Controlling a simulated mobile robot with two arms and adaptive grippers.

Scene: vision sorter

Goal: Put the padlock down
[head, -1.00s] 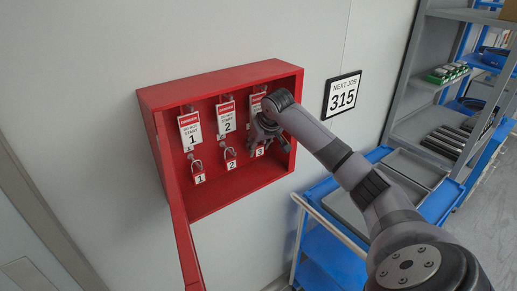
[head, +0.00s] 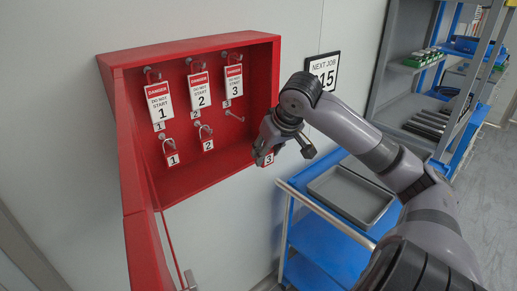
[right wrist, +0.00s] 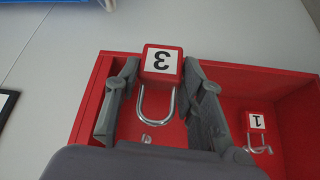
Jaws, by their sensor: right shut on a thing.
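The red padlock with a white label 3 (head: 267,160) is held in my right gripper (head: 272,150), in front of the lower right of the open red cabinet. In the right wrist view the padlock (right wrist: 162,60) sits between the two grey fingers, its silver shackle pointing toward the camera. In the head view the fingers hide most of it. The peg (head: 234,115) for place 3 in the cabinet is bare. My left gripper is not in view.
Padlocks 1 (head: 171,156) and 2 (head: 206,141) hang in the red cabinet (head: 190,48) below several danger tags. A blue cart (head: 325,245) with an empty grey tray (head: 350,196) stands at right. The sign (head: 323,75) is partly covered by my arm.

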